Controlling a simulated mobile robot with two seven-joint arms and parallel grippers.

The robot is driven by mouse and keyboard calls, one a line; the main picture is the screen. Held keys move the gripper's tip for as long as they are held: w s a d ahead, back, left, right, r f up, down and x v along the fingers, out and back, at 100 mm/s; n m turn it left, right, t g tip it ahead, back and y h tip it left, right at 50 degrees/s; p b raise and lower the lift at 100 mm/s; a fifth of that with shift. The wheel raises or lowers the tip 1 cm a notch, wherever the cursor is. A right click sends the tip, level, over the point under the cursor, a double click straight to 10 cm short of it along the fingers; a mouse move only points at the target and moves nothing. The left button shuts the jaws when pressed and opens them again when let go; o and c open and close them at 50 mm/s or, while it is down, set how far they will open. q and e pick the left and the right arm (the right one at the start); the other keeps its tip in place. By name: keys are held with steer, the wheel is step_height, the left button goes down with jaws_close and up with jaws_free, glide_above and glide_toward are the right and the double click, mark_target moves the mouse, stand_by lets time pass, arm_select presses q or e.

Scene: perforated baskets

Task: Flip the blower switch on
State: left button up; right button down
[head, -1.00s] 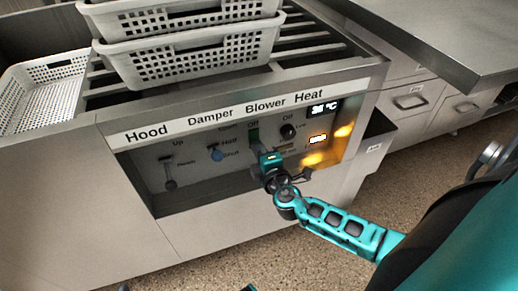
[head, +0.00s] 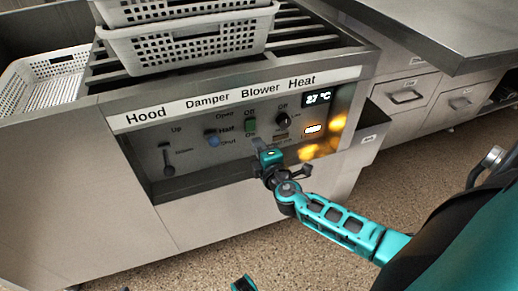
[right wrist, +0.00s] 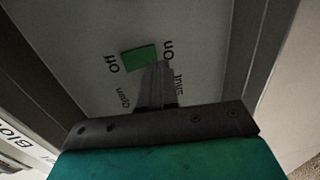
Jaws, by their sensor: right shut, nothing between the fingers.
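The blower switch (head: 251,126) is a small green rocker on the recessed control panel, under the Blower label, with Off above it and On below. It also shows in the right wrist view (right wrist: 139,55), just beyond my fingertips; I cannot tell which way it is tipped. My right gripper (head: 260,145) is shut and empty, just below the switch in the head view and apparently apart from it. Its closed fingers (right wrist: 157,72) point at the panel near the On label. My left gripper's fingers are not visible; only a teal piece shows at the bottom edge.
Left of the switch are a blue damper knob (head: 211,138) and the hood lever (head: 168,160). To the right are a black heat knob (head: 283,119), a lit temperature display (head: 317,98) and an orange glow. Perforated white baskets (head: 190,45) stand above on the slatted top.

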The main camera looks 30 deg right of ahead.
arm_select(q)
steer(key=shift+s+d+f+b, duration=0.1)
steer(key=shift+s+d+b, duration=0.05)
steer(key=shift+b, duration=0.15)
arm_select(e)
steer(key=f+v, duration=0.2)
steer(key=v, duration=0.8)
steer(key=shift+s+f, duration=0.15)
steer(key=shift+f, duration=0.05)
steer(key=s+a+m+g+y, duration=0.3)
steer(key=s+a+m+y, duration=0.1)
steer(key=a+m, duration=0.25)
steer(key=s+a+m+g+y, duration=0.2)
steer(key=s+a+m+y, duration=0.1)
steer(key=a+m, duration=0.4)
arm_select(q)
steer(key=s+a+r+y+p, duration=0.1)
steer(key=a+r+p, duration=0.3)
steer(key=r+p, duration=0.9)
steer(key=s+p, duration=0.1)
steer(key=p, duration=0.6)
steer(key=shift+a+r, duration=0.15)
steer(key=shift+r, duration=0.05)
arm_select(e)
step_height(320, 180, up, 13)
steer(key=s+d+h, duration=0.1)
steer(key=s+d, duration=0.1)
steer(key=shift+s+d+n, duration=0.25)
steer(key=shift+n, duration=0.1)
